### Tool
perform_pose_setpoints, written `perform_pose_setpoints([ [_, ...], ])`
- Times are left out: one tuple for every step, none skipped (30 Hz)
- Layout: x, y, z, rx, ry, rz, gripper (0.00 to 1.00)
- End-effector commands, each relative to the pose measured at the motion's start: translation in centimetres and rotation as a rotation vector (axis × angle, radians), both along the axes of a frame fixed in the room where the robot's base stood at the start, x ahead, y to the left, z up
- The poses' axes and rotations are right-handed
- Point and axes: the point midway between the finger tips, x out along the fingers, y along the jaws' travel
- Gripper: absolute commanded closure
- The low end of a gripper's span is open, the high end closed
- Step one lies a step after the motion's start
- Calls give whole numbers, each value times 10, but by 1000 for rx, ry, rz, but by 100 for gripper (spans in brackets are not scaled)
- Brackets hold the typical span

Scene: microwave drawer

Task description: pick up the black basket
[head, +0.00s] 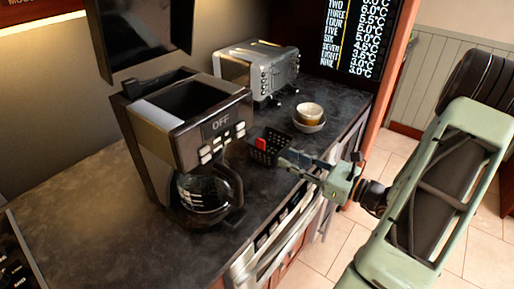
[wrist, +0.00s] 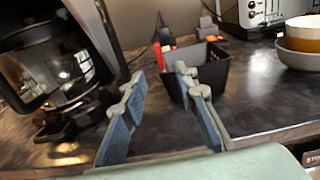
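The black basket (head: 267,154) stands upright on the dark counter, between the coffee maker and the bowls. A red item (head: 261,145) sticks up inside it. The basket also shows in the wrist view (wrist: 216,78), right of centre, with red and grey items in it. My gripper (head: 290,161) is at the basket's right side in the head view. In the wrist view my gripper (wrist: 158,82) has its two fingers spread with nothing between them. The right finger overlaps the basket's front; the left finger is left of it. I cannot tell whether either finger touches the basket.
A coffee maker (head: 190,120) with a glass carafe (head: 203,192) stands left of the basket. A silver toaster (head: 258,68) is behind. Stacked bowls (head: 309,118) are at the right near the counter edge. The counter's left front (head: 90,220) is clear.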

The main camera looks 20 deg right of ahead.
Motion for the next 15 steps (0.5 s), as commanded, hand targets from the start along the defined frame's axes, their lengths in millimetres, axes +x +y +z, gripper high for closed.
perform_pose_setpoints([
  [1,-1,4,17,-9,-5,72],
  [2,0,5,23,-12,-6,72],
  [4,1,7,28,-16,-6,72],
  [7,3,7,30,-17,-7,72],
  [10,5,7,32,-19,-7,72],
  [16,9,8,31,-19,-5,72],
  [20,13,8,32,-18,-4,72],
  [24,15,7,31,-18,-5,72],
  [29,19,7,31,-17,-5,72],
  [33,21,7,30,-17,-5,72],
  [37,23,7,30,-17,-5,72],
  [40,26,7,29,-17,-5,72],
  [43,27,7,29,-17,-6,72],
  [45,28,7,29,-17,-7,72],
  [47,29,7,28,-16,-7,72],
])
